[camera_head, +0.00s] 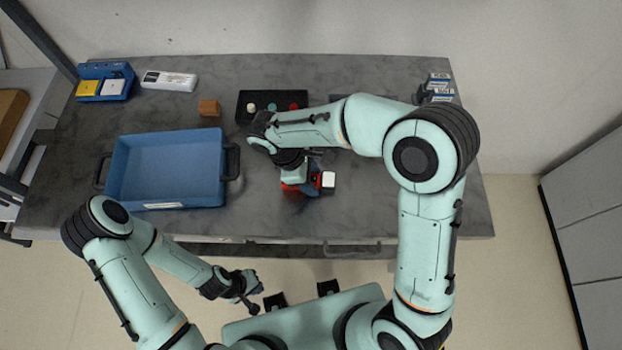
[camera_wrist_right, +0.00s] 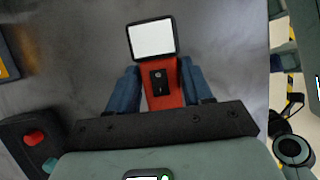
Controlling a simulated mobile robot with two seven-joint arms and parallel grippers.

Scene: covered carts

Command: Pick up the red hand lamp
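The red hand lamp (camera_head: 315,182) is on the grey table, under my right gripper, which hides part of it in the head view. Its white square lens (camera_head: 328,179) faces up. In the right wrist view the lamp's red body (camera_wrist_right: 163,88) with a black switch lies between the blue fingers of my right gripper (camera_wrist_right: 160,82).
A blue crate (camera_head: 148,206) stands on the left. Behind are a black tray (camera_head: 272,94) with small round pieces, a brown block (camera_head: 209,107), a white box (camera_head: 169,80) and a blue holder (camera_head: 119,70). Small items (camera_head: 437,88) stand at the back right. The table's right front is clear.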

